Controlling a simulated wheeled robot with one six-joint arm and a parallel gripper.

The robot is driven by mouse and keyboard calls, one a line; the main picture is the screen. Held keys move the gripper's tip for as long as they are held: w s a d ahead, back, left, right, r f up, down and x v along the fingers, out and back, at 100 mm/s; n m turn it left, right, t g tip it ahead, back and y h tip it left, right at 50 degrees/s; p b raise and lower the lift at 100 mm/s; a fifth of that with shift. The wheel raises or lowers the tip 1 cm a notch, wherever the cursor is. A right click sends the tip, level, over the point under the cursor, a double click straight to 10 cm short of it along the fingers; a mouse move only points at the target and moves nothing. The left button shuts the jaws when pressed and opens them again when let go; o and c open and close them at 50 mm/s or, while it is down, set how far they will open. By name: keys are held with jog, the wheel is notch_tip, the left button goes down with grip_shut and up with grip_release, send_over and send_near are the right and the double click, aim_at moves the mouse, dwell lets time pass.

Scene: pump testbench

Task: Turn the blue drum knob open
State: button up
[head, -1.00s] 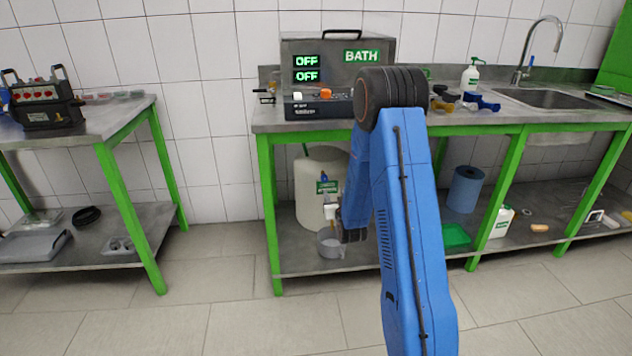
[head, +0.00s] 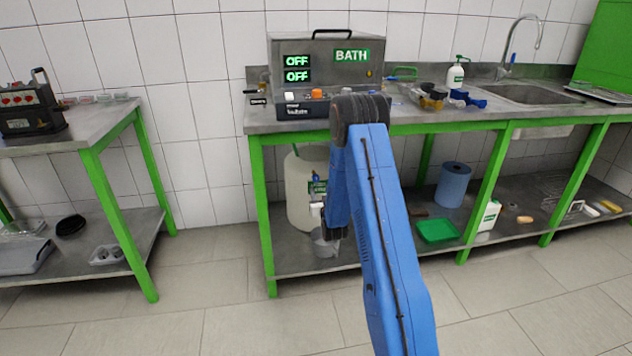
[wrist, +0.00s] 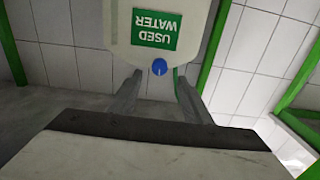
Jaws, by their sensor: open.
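The blue drum knob (wrist: 159,67) shows in the wrist view, below the green USED WATER label (wrist: 155,30) that appears upside down. It sits on the pale drum (wrist: 120,25). My gripper (wrist: 158,82) is open, with its two grey fingers on either side of the knob's line. The fingers look empty, and I cannot tell whether they touch the knob. In the head view the white drum (head: 300,200) stands on the lower shelf, with the blue knob (head: 315,176) at its front. My blue arm hides the drum's right side, and my gripper's fingers are hard to make out there.
Green legs (head: 264,215) and the steel benchtop (head: 410,115) frame the shelf. The BATH unit (head: 330,60) stands above. A green tray (head: 438,230) lies to the right. The floor in front is clear.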

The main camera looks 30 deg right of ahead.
aim_at(316, 180)
jog(key=x, duration=0.9)
jog(key=shift+w+d, duration=0.1)
jog(key=shift+w, duration=0.15)
jog(key=shift+c, duration=0.4)
jog(key=c, duration=1)
